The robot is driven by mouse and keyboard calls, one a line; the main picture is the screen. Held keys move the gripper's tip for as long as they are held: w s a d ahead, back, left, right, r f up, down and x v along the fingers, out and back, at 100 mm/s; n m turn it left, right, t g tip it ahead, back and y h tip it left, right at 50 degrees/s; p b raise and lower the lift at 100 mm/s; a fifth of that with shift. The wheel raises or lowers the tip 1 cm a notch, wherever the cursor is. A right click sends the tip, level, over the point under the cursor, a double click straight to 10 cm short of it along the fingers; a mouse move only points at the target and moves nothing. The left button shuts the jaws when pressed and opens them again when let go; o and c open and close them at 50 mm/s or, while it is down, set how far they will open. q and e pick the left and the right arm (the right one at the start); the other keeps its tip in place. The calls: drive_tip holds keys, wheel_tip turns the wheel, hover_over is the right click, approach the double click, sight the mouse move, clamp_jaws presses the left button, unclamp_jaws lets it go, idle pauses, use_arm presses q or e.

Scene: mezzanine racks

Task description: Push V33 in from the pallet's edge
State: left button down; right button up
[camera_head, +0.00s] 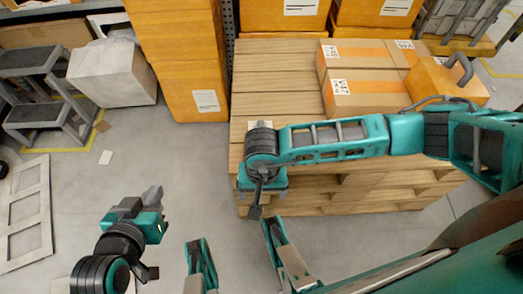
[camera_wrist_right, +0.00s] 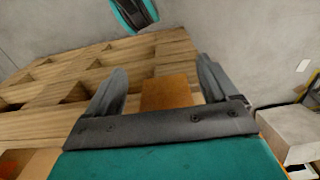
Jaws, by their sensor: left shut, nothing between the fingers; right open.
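The wooden pallet (camera_head: 275,75) stands in the middle of the head view. In the right wrist view, a plain orange-brown box face (camera_wrist_right: 170,92) shows between the fingers at the pallet's (camera_wrist_right: 95,75) edge. I see no label on it and cannot tell whether it is V33. In the head view my right wrist covers that spot. My right gripper (camera_head: 256,205) is open and points down at the pallet's near left edge; its fingers also show in the wrist view (camera_wrist_right: 165,85). My left gripper (camera_head: 152,196) is shut and empty over the floor, left of the pallet.
Two labelled cartons (camera_head: 365,92) (camera_head: 350,53) and an orange box with a handle (camera_head: 445,80) stand on the pallet's right part. Stacked orange boxes (camera_head: 185,60) stand at its left. A step stool (camera_head: 45,95) and a pale crate (camera_head: 110,72) are further left.

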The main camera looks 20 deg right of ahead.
drive_tip(key=shift+w, duration=0.1)
drive_tip(key=shift+w+d, duration=0.2)
drive_tip(key=shift+w, duration=0.5)
drive_tip(key=shift+w+d, duration=0.2)
drive_tip(key=shift+w, duration=0.45)
drive_tip(key=shift+w+d, duration=0.2)
drive_tip(key=shift+w, duration=0.5)
drive_tip(key=shift+w+d, duration=0.2)
drive_tip(key=shift+w, duration=0.4)
drive_tip(key=shift+w+d, duration=0.15)
drive_tip(key=shift+w, duration=0.45)
drive_tip(key=shift+w+d, duration=0.1)
drive_tip(key=shift+w, duration=0.25)
drive_tip(key=shift+w+d, duration=0.1)
drive_tip(key=shift+w, duration=0.3)
drive_tip(key=shift+w+d, duration=0.15)
drive_tip(key=shift+w, duration=0.3)
drive_tip(key=shift+s, duration=0.1)
